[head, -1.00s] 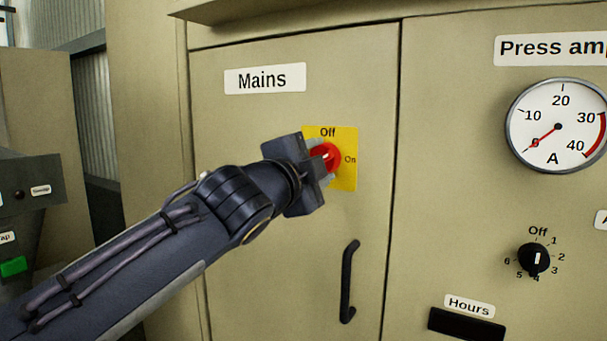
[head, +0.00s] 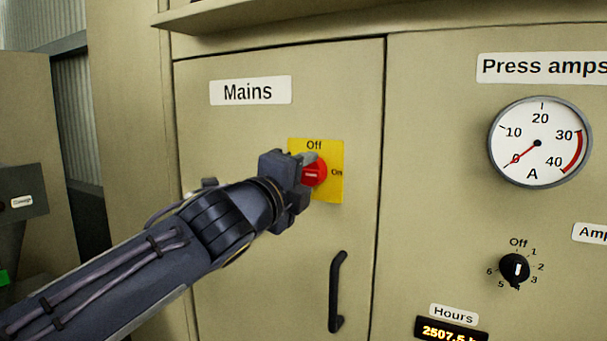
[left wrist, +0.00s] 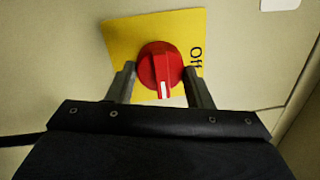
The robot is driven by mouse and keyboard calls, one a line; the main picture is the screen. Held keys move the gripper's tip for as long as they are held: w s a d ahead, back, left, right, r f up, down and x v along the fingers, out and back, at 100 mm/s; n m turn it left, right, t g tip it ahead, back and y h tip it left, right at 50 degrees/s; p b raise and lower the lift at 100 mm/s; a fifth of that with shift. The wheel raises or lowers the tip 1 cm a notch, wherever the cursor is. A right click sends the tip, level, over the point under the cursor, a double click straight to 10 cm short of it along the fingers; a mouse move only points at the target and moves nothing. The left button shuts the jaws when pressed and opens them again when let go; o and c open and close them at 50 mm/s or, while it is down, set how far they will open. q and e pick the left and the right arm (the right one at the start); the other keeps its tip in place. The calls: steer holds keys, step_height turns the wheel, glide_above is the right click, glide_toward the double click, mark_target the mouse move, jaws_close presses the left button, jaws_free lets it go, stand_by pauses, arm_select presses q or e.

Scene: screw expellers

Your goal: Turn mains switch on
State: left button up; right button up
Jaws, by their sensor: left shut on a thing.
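The mains switch is a red rotary knob (head: 316,176) on a yellow plate (head: 334,192), marked Off at the top and On at the right. The plate is on a beige cabinet door under a Mains label (head: 250,91). My left gripper (head: 306,171) is shut on the knob, with a finger on either side. In the left wrist view, the knob (left wrist: 158,62) sits between the fingers, and its white mark points down, a quarter turn from the word Off. In the head view its mark lies sideways, towards On. My right gripper is not in view.
A black door handle (head: 336,292) stands out below the switch. To the right are a round ammeter (head: 540,142) reading about 0, a black selector knob (head: 515,268) and a lit Hours display (head: 451,331). A dark control box (head: 22,190) is at the left.

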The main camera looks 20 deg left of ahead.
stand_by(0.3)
arm_select(q)
steer(key=o, duration=1.4)
steer(key=shift+c, duration=0.2)
steer(key=s+a, duration=0.1)
steer(key=s, duration=0.6)
steer(key=shift+s+f, duration=0.35)
steer(key=shift+a+f, duration=0.1)
